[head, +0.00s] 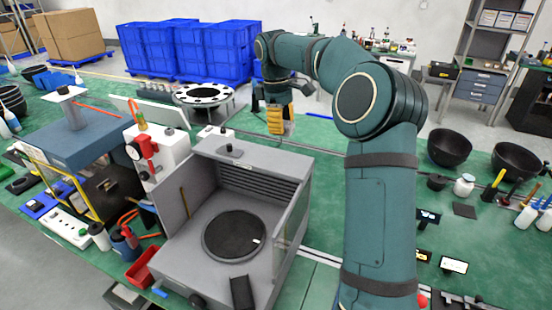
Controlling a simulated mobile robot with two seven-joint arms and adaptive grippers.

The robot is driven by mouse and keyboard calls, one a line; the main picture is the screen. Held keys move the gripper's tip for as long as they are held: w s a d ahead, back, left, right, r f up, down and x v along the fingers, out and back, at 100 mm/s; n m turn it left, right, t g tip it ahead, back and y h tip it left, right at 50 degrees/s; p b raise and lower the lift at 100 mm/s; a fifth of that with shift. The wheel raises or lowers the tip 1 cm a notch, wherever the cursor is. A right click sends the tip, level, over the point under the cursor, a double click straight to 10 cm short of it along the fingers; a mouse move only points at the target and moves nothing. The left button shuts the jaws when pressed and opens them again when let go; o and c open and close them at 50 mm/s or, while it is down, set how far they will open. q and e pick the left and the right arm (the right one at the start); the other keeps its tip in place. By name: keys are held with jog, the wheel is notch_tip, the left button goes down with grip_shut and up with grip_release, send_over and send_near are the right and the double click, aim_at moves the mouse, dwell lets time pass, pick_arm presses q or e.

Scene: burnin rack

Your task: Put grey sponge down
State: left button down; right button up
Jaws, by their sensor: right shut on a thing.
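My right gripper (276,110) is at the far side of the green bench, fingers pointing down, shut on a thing. A small grey piece (289,127), which looks like the grey sponge, shows at the right of the fingertips. A yellow-orange block (275,122) shows right at the fingertips too. At this size I cannot tell how the two touch, or whether the grey piece rests on the bench. My left gripper is not in view.
A grey open-fronted chamber (265,160) with a round dark plate stands in front. A white disc with dark holes (203,95) is left of the gripper. Two black bowls (449,147) (517,160) stand at right. Green bench (325,130) shows free right of the gripper.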

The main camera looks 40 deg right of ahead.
jog(key=shift+s, duration=0.1)
send_over(282, 162)
notch_tip(282, 162, down, 5)
jog(key=shift+a+f+b, duration=0.1)
jog(key=shift+f+b, duration=0.05)
jog(key=shift+b, duration=0.25)
notch_tip(282, 162, down, 3)
jog(key=shift+f, duration=0.7)
jog(key=o, duration=1)
jog(key=shift+c, duration=0.2)
jog(key=shift+f, duration=0.1)
